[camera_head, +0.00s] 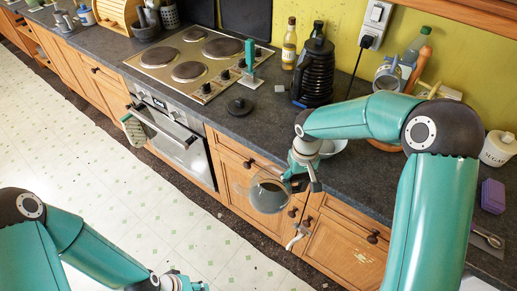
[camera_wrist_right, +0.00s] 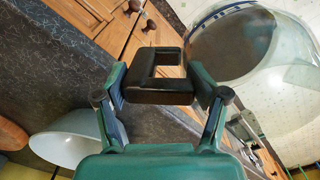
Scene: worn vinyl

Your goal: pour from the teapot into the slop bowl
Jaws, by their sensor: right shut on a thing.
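The teapot (camera_head: 268,196) is clear glass with dark liquid inside. It appears in front of the wooden cupboard doors in the head view. In the right wrist view the teapot (camera_wrist_right: 240,45) fills the upper right. My right gripper (camera_head: 304,180) is shut on its black handle (camera_wrist_right: 150,97). The pale slop bowl (camera_wrist_right: 72,140) is at the lower left of the wrist view, apart from the teapot. In the head view the bowl (camera_head: 333,147) is mostly hidden behind my right wrist. My left gripper (camera_head: 182,284) is at the bottom edge, partly cut off; its fingers are unclear.
The hob (camera_head: 198,62) is left. A purple sponge (camera_head: 493,196) lies right.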

